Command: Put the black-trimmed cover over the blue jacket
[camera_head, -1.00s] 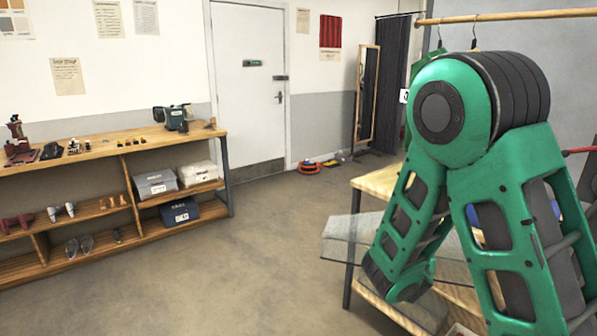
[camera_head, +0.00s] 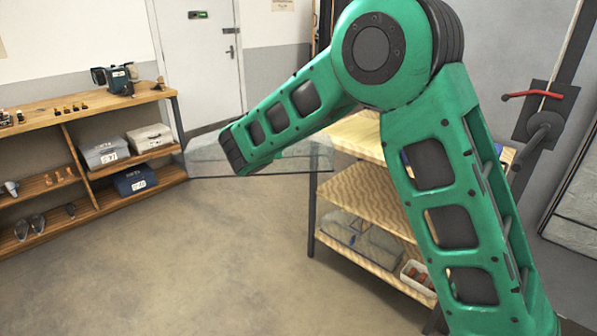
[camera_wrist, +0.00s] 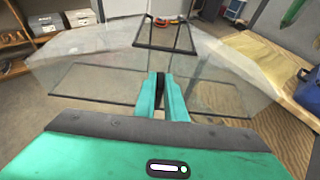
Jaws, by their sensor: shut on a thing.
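My gripper (camera_wrist: 163,97) is shut on a clear cover with black trim (camera_wrist: 178,52), held out flat in front of the wrist. A blue thing, perhaps the blue jacket (camera_wrist: 310,92), lies on the wooden table at the right edge of the wrist view and is partly cut off. In the head view only bits of blue show behind my arm on that table, so its shape is hidden.
The wooden table (camera_head: 355,132) has lower shelves with folded clear covers (camera_head: 362,238) and a white tray (camera_head: 418,277). A shelf bench (camera_head: 95,105) with boxes stands at the left. The floor between (camera_head: 200,260) is clear.

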